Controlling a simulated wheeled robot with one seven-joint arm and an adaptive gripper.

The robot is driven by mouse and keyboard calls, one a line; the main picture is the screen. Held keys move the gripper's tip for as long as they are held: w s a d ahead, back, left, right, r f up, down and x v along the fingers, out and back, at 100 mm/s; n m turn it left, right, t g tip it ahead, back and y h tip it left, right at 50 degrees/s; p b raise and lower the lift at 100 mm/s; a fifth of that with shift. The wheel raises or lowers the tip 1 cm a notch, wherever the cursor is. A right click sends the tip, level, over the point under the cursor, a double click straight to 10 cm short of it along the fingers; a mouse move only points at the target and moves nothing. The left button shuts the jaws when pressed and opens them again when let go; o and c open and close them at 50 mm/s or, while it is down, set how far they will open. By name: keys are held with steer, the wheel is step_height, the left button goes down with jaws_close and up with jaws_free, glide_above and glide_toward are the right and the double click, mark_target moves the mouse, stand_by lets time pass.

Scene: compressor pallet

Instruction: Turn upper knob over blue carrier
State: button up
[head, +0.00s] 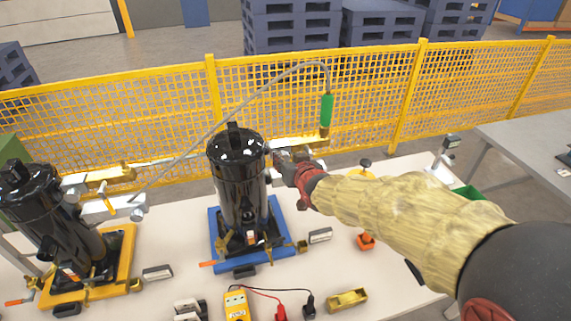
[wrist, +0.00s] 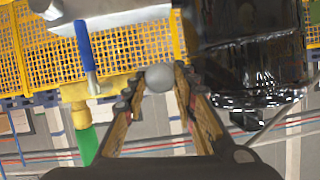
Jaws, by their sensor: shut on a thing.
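The blue carrier (head: 215,240) stands on the white table and bears an upright black compressor (head: 241,190). My gripper (head: 285,160) is at the upper right side of this compressor. In the wrist view, a round grey knob (wrist: 160,77) sits between the two fingertips of my gripper (wrist: 159,84), which is shut on it. The black compressor (wrist: 250,50) is right of the fingers in that view. A valve with a blue handle (wrist: 86,48) is to their left. In the head view the knob is hidden or too small to tell.
A yellow carrier (head: 128,255) with a second black compressor (head: 50,215) stands at left. A grey hose (head: 240,105) with a green grip (head: 327,110) arches above. A yellow meter (head: 237,305) and an orange part (head: 365,240) lie on the table. A yellow fence (head: 130,120) runs behind.

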steer(key=shift+s+a+f+n+t+h+p, duration=0.2)
steer(key=shift+n+t+h+p, duration=1)
steer(key=shift+n, duration=2.8)
steer(key=shift+w+a+f+n+t+h+p, duration=0.1)
steer(key=shift+f+n+t+h+p, duration=0.2)
steer(key=shift+n+t+p, duration=2.7)
steer(key=shift+s+a+f+n+g+h+p, duration=0.1)
steer(key=shift+f+n+h+p, duration=0.55)
steer(key=shift+n, duration=4.35)
steer(key=shift+r+p, duration=0.3)
steer(key=shift+p, duration=0.2)
steer(key=o, duration=1.1)
steer(key=shift+w, duration=0.1)
